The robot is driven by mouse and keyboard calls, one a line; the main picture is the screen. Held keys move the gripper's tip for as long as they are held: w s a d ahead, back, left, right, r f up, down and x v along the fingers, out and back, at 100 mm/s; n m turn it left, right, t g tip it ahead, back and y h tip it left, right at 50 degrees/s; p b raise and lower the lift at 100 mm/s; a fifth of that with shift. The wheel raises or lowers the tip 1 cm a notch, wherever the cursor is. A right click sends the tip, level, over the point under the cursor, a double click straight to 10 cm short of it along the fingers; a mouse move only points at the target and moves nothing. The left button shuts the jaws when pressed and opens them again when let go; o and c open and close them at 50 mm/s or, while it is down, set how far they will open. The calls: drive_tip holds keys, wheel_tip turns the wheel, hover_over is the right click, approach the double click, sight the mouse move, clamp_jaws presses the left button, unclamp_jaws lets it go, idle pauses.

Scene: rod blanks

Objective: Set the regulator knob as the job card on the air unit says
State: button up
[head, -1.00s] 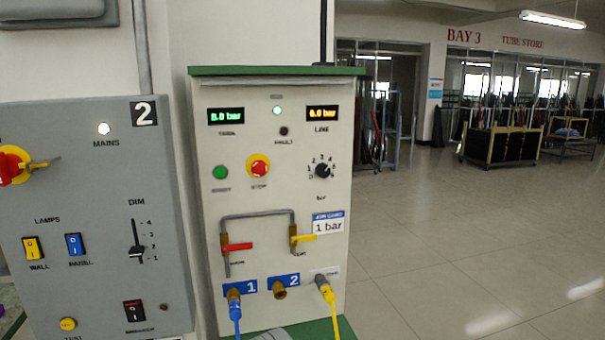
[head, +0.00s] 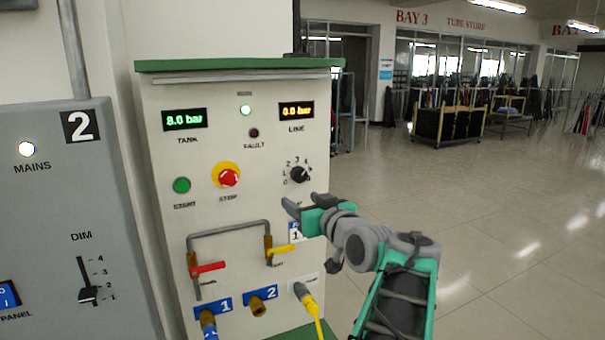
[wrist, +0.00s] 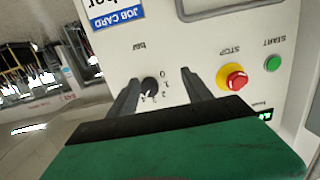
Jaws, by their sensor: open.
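The black regulator knob (head: 299,174) is on the upper right of the air unit's front, inside a numbered scale. I cannot read its pointer surely. The job card (head: 295,234) is below it, mostly hidden behind my gripper, with a "1" showing. My gripper (head: 289,204) is open, just below the knob in the head view. The upside-down wrist view shows the knob (wrist: 150,86) between the spread fingers (wrist: 161,75), nearer the left one; I cannot tell if they touch. The job card (wrist: 116,14) is at the top there.
The tank display (head: 184,119) reads 8.0 bar and the line display (head: 296,111) 0.0 bar. A red stop button (head: 228,177) is left of the knob. A yellow-handled valve (head: 281,250) is below. A grey panel (head: 60,200) stands left; open floor lies right.

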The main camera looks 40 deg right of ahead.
sight(301, 178)
wheel_tip(301, 178, up, 3)
drive_tip(key=s+d+t+h, duration=0.1)
drive_tip(key=s+d, duration=0.1)
drive_tip(key=d, duration=0.1)
drive_tip(key=p+x, duration=0.3)
drive_tip(key=x, duration=0.4)
drive_tip(key=shift+w+a, duration=0.15)
drive_tip(key=shift+w, duration=0.05)
drive_tip(key=shift+w+f, duration=0.1)
drive_tip(key=shift+w, duration=0.15)
drive_tip(key=shift+c, duration=0.2)
clamp_jaws()
